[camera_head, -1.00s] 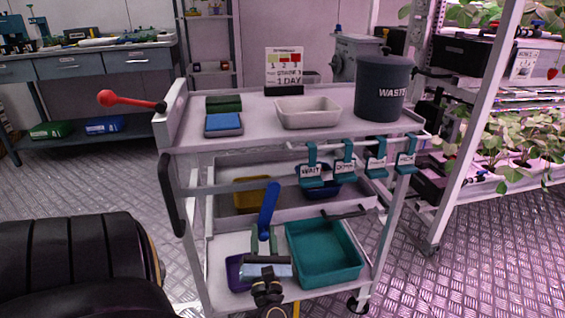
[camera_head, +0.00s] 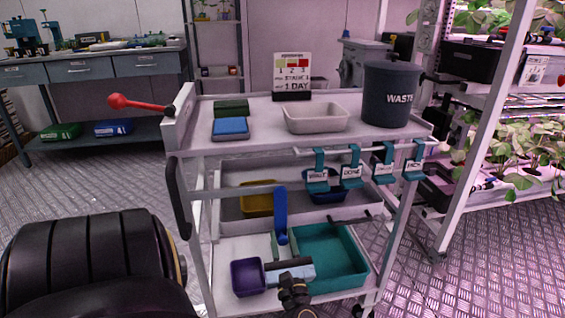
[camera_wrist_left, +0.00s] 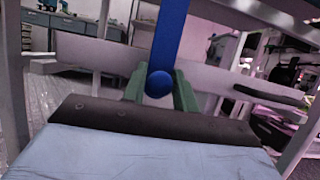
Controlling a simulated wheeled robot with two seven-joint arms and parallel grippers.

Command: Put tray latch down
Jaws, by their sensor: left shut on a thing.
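A blue bar with a rounded lower end (camera_head: 281,212), which looks like the tray latch, stands almost upright in front of the cart's lower half. My left gripper (camera_head: 279,242) has its green fingers shut on the bar's lower end. In the left wrist view the fingers (camera_wrist_left: 160,88) press on both sides of the blue bar (camera_wrist_left: 169,40). The bar's upper end is out of the left wrist view. Whether the bar touches the cart is unclear. My right gripper is not in view.
The cart's lower shelf carries a purple tray (camera_head: 247,287) and a larger teal tray (camera_head: 362,284) close to my left gripper. Teal labelled hooks (camera_head: 351,168) hang from the front rail. A red-ended lever (camera_head: 125,101) projects from the cart's left side. A waste bin (camera_head: 388,92) stands on top.

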